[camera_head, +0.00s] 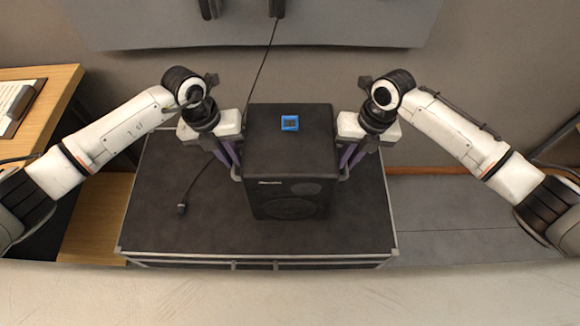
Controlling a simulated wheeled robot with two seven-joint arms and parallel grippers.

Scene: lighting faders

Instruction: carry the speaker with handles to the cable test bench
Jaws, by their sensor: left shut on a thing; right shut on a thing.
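The speaker (290,160) is a black box with handles on its two sides. It is upright over the dark top of a metal-edged case or table (160,225); I cannot tell whether it rests on it or is lifted slightly. A small blue object (289,123) sits on top of the speaker. My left gripper (236,172) is shut on the handle at the speaker's left side. My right gripper (345,172) is shut on the handle at its right side. The handles are mostly hidden by the fingers. I cannot tell which surface is the cable test bench.
A black cable (262,65) hangs down behind the speaker, and a cable end with a plug (182,208) lies on the dark top at left. A wooden desk (60,100) stands at the far left. A grey panel (340,25) is at the back. Floor (445,215) is clear at right.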

